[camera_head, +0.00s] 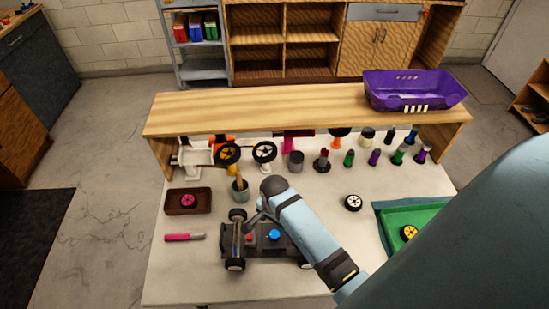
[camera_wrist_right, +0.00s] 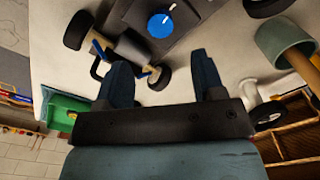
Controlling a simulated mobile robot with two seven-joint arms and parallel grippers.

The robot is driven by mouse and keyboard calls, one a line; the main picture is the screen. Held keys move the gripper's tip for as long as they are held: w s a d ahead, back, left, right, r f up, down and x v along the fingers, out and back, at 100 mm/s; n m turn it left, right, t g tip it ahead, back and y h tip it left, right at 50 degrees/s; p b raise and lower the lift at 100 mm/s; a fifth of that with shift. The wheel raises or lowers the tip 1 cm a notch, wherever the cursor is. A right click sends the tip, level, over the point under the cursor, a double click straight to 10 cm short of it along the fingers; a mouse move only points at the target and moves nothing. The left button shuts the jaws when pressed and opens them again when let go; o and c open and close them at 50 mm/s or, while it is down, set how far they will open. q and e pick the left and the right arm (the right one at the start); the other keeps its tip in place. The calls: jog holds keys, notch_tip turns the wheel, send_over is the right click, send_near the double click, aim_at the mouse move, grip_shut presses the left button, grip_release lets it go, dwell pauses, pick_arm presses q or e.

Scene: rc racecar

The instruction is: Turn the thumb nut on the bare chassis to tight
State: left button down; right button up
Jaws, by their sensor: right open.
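The bare chassis (camera_head: 262,250) is a dark car frame with black wheels on the front middle of the white table; it also shows at the top of the wrist view (camera_wrist_right: 195,30). The thumb nut (camera_head: 274,235) is a round blue knob on its top, with a white mark visible in the wrist view (camera_wrist_right: 160,25). My right gripper (camera_head: 257,213) is over the chassis's far side, its fingertips partly hidden by the arm. In the wrist view (camera_wrist_right: 161,62) its two dark fingers are apart and empty, with the nut beyond the tips. My left gripper is not in view.
A grey-green cup (camera_head: 240,189) stands just behind the chassis. A brown tray (camera_head: 174,208) with a pink wheel and a pink-handled tool (camera_head: 184,237) lie left. A loose wheel (camera_head: 353,203) and a green tray (camera_head: 385,214) are right. Several parts and bottles line the back under a wooden shelf (camera_head: 290,108).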

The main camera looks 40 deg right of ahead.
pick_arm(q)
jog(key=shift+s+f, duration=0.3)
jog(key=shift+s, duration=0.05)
pick_arm(e)
notch_tip(320, 180, up, 5)
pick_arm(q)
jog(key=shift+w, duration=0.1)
